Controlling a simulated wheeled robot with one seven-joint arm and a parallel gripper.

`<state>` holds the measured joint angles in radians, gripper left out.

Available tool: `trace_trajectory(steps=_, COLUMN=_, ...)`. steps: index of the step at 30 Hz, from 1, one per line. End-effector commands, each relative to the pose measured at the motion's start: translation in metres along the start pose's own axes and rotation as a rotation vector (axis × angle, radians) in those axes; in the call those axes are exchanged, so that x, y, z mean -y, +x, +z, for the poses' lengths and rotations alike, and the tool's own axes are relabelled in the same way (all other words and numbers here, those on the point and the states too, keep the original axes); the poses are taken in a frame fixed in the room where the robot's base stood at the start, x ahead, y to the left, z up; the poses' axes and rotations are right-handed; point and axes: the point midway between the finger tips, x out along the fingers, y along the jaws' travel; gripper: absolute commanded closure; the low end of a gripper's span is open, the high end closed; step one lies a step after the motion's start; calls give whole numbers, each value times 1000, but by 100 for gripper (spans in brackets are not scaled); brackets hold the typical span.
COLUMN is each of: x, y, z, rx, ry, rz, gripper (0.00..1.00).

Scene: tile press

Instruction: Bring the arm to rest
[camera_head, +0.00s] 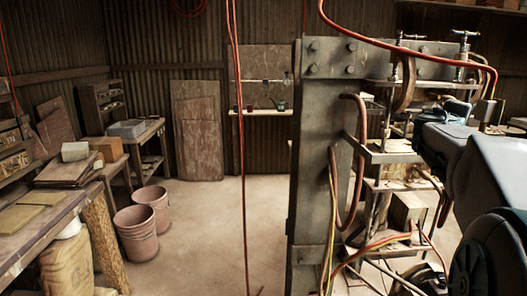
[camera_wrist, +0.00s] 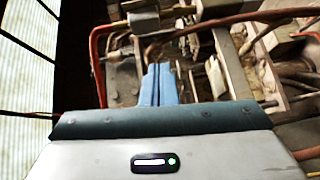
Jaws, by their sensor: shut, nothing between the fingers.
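My gripper (camera_wrist: 158,84) shows in the wrist view as two blue fingers side by side, shut with nothing between them. Beyond the fingers are metal plates, rods and red hoses of the press. In the head view my arm reaches in from the right edge toward the tile press (camera_head: 318,150), a tall grey metal frame with bolted plates. The fingertips cannot be made out in the head view.
Red hoses and cables hang around the press and run along its foot. Two buckets (camera_head: 137,232) stand on the floor at left, beside a wooden workbench (camera_head: 38,222). A small shelf (camera_head: 262,112) is on the back wall. The middle floor is clear.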

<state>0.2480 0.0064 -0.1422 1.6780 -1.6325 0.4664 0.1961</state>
Motion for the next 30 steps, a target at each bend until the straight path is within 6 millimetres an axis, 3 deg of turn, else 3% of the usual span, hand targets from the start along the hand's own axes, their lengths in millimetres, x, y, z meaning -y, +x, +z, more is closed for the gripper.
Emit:
trace_trajectory(steps=8, x=41, y=-33, z=4, rx=29, ry=141, rz=-133, gripper=100)
trace_trajectory(steps=14, x=96, y=-77, z=7, rx=71, ry=284, rz=-307, gripper=100)
trace_trajectory(steps=20, x=179, y=-154, z=12, rx=148, ry=449, rz=-587, gripper=100)
trace_trajectory(steps=27, x=275, y=-266, z=21, rx=260, ry=586, rz=-953, gripper=100)
trace_trajectory(steps=30, x=306, y=-310, z=26, rx=309, ry=624, rz=-1092, gripper=100)
